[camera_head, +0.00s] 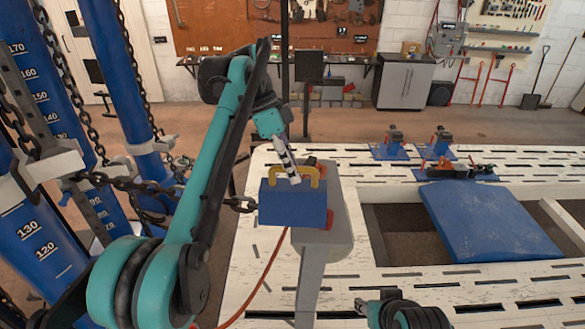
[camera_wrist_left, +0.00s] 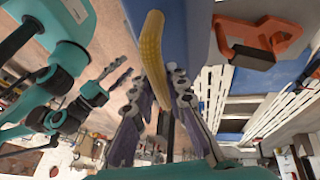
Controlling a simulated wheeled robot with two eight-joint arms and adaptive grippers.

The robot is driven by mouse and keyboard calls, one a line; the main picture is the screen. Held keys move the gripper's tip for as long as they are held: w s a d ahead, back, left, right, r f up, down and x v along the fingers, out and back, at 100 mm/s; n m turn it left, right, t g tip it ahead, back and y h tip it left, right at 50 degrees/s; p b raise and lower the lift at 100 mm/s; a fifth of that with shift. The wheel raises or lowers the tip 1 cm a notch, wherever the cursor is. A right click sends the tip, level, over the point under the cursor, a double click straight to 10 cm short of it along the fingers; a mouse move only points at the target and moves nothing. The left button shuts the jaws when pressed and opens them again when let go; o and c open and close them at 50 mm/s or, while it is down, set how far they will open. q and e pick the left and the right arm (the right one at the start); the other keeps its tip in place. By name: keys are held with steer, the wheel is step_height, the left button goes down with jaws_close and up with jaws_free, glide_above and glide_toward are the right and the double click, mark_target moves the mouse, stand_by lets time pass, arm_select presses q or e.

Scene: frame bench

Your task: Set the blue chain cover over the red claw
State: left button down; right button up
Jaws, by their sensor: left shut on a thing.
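The blue chain cover (camera_head: 290,207), with a yellow handle (camera_head: 316,178), is at the top of the grey post in the head view. My left gripper (camera_head: 292,178) is shut on the handle from above; the handle also shows between its fingers in the wrist view (camera_wrist_left: 152,45). The red claw (camera_head: 329,219) is mostly hidden by the cover, with red showing at its right edge and behind it. In the wrist view an orange-red claw part (camera_wrist_left: 262,38) shows right of the cover. I cannot tell whether the cover rests on the claw.
A chain (camera_head: 130,184) runs from the blue towers (camera_head: 35,215) at left to the cover's left side. The white slotted bench (camera_head: 400,277) spreads right, with a blue panel (camera_head: 487,222) and several blue-based clamps. A red hose (camera_head: 268,270) runs below.

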arm_select(q)
steer(key=c, duration=1.4)
jaws_free()
steer(key=shift+c, duration=0.2)
steer(key=shift+r, duration=0.1)
